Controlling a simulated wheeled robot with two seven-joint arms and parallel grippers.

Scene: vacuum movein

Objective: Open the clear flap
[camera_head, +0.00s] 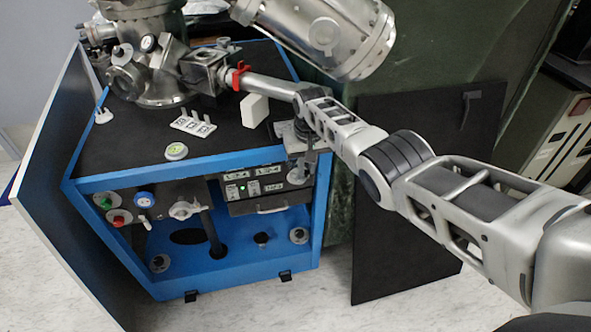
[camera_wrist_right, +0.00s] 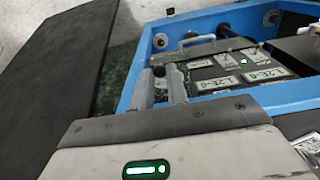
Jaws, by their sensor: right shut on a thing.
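My right gripper (camera_head: 298,172) is at the right end of the black control panel (camera_head: 240,207), at the front of the blue-framed cabinet. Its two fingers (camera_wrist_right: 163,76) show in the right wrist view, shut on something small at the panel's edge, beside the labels. This fits the clear flap, but its see-through surface is hard to make out and its outline cannot be told. The panel (camera_wrist_right: 205,74) has white labels, a green light and a metal bar handle (camera_wrist_right: 210,39). My left gripper does not show.
A metal vacuum chamber (camera_head: 150,60) stands on the cabinet's black top. A black door panel (camera_head: 45,215) stands open at left; another dark panel (camera_head: 400,260) leans at right. A white T-handle (camera_head: 185,208) and coloured buttons (camera_head: 115,210) sit left of the control panel.

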